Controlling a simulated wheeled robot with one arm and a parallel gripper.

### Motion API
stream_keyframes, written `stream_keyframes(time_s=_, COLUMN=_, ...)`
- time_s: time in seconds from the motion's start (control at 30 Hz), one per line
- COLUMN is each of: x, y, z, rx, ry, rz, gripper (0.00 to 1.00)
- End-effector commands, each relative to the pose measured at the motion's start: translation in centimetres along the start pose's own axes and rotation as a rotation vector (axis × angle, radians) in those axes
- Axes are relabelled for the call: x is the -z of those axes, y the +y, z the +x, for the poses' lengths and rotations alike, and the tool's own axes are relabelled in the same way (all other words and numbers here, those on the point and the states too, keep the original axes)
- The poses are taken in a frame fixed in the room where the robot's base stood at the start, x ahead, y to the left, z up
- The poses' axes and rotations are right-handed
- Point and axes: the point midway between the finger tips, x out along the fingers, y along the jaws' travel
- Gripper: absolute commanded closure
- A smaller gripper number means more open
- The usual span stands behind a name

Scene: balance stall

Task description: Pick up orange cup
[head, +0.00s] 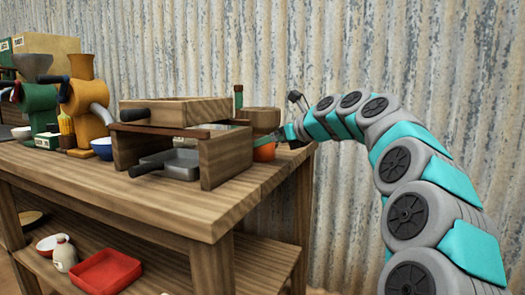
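A small orange cup (264,153) stands on the wooden bench near its right end, just right of a wooden stand. A brown wooden bowl-like piece (262,117) sits above it and a bit of green shows at its upper edge. My gripper (291,118) is at the end of the teal and grey arm, at the bench's far right corner, right of the cup and apparently apart from it. Its fingers are small and partly hidden by the arm, so whether they are open does not show. I see nothing held.
The wooden stand (225,160) has a grey pan (178,165) under it, left of the cup. Green (38,105) and orange (84,100) grinders and a blue bowl (103,148) stand further left. A red tray (106,270) lies on the lower shelf. A corrugated wall (210,50) rises behind.

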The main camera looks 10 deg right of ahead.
Motion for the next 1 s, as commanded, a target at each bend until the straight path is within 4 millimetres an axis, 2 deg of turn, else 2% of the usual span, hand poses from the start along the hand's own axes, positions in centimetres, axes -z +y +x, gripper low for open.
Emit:
stream_keyframes(time_s=0.4, x=-0.2, y=0.0, z=4.7, rx=-0.001, ry=0.004, rz=-0.001, gripper=0.0)
stream_keyframes(time_s=0.67, x=-0.3, y=0.0, z=5.0, rx=-0.002, ry=0.003, rz=-0.001, gripper=0.0)
stream_keyframes(time_s=1.0, x=-0.3, y=0.0, z=5.0, rx=-0.002, ry=0.003, rz=-0.001, gripper=0.36)
